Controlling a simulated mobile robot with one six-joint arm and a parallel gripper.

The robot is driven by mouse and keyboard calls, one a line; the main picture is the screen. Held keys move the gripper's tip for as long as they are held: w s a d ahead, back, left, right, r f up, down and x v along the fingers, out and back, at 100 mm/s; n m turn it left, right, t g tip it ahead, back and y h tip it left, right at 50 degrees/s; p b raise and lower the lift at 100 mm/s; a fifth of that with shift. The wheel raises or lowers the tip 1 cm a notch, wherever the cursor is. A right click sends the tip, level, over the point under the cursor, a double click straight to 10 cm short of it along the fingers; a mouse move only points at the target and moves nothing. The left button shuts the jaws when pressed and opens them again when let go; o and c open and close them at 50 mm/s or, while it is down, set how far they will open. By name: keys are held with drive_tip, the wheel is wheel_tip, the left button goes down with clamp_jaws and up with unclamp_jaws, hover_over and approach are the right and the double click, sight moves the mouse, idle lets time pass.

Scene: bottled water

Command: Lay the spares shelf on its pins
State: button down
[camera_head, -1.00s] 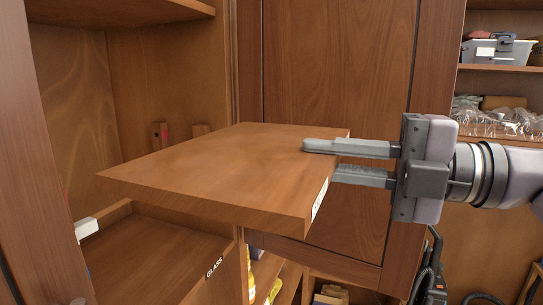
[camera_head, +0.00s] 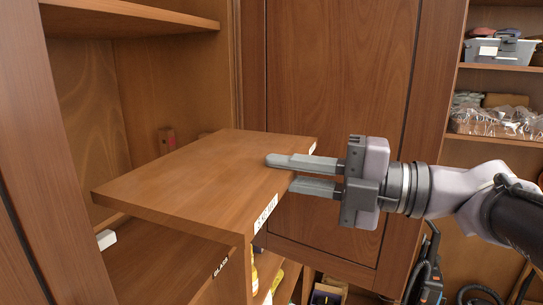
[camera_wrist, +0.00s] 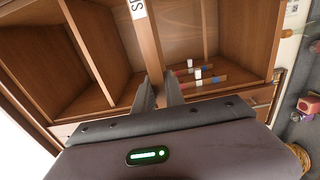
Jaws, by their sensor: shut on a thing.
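The spares shelf (camera_head: 195,180) is a flat brown wooden board with a white label on its front edge. My gripper (camera_head: 290,174) is shut on the board's front edge, one finger above and one below. The board is held roughly level at the cabinet opening, its left part reaching inside. In the wrist view the labelled edge of the shelf (camera_wrist: 147,45) runs up from between the fingers (camera_wrist: 160,92). Pins with white and blue parts (camera_wrist: 197,75) seem to show on a wall in the wrist view; I cannot tell for sure. The board hides much of the cabinet interior behind it.
A fixed upper shelf (camera_head: 130,16) is above the board. A compartment labelled GLASS (camera_head: 160,270) is below it. A wooden door panel (camera_head: 335,100) stands behind my gripper. A shelf unit with a grey bin (camera_head: 497,50) is at the right.

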drive_tip(key=w+d+x, duration=0.1)
drive_tip(key=w+x, duration=0.2)
drive_tip(key=x, duration=2.1)
wheel_tip(320, 180, down, 9)
drive_tip(key=b, duration=0.4)
drive_tip(key=shift+d+b, duration=0.15)
drive_tip(key=shift+b, duration=0.25)
drive_tip(key=c, duration=1.3)
unclamp_jaws()
drive_tip(key=shift+s, duration=0.1)
drive_tip(key=shift+f, duration=0.1)
drive_tip(key=b+v, duration=0.3)
drive_tip(key=v, duration=1.4)
drive_tip(key=shift+s+d+b, duration=0.15)
drive_tip(key=shift+s+b, duration=0.1)
drive_tip(key=shift+b, duration=0.05)
